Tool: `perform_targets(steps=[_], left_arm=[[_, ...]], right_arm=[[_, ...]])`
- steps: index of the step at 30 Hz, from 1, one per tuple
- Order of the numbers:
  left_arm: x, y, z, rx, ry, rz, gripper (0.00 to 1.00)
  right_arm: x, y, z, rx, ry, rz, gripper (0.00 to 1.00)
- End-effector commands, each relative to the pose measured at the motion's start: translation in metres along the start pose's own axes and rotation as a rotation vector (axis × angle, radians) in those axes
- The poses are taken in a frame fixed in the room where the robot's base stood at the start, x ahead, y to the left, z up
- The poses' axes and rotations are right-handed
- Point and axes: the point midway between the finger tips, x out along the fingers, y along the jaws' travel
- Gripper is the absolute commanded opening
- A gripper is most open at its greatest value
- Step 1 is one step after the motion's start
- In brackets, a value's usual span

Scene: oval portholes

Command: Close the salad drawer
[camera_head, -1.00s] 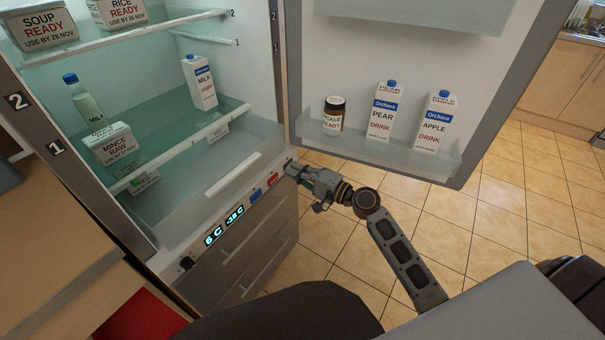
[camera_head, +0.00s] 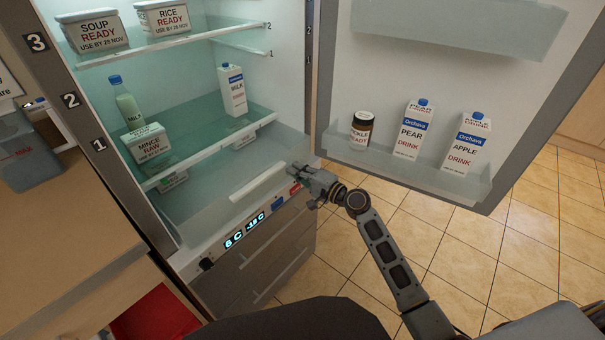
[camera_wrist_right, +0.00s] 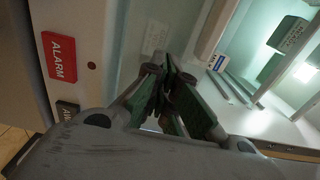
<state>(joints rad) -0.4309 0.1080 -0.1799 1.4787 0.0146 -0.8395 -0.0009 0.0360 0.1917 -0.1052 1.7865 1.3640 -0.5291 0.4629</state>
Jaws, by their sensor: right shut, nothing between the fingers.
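The salad drawer (camera_head: 225,207) is a clear, pale green bin at the bottom of the fridge compartment, below the lower shelf. Its white bar handle (camera_head: 258,182) faces out above the control panel. How far it stands out is hard to tell. My right gripper (camera_head: 292,171) is shut and empty at the right end of the drawer front, just right of the handle. In the right wrist view its fingertips (camera_wrist_right: 165,72) are together near a pale translucent panel; contact is unclear. My left gripper is not in view.
The fridge door (camera_head: 405,172) stands open at the right, its rack holding a jar and two drink cartons. The control panel (camera_head: 250,229) is below the drawer; its red alarm label (camera_wrist_right: 59,57) is close to the gripper. Shelves (camera_head: 205,147) with food are above. Tiled floor is clear at right.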

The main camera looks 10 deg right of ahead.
Motion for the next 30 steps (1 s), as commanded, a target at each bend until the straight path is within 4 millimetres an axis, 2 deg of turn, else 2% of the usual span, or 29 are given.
perform_targets(steps=[6,22,30], left_arm=[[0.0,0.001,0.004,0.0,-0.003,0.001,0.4],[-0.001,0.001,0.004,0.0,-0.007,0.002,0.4],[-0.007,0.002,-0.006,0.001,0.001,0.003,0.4]], right_arm=[[0.007,0.0,0.0,0.0,0.0,0.0,0.0],[0.011,0.0,0.0,0.0,-0.001,0.0,0.0],[0.03,-0.001,0.0,0.0,-0.001,-0.002,0.0]])
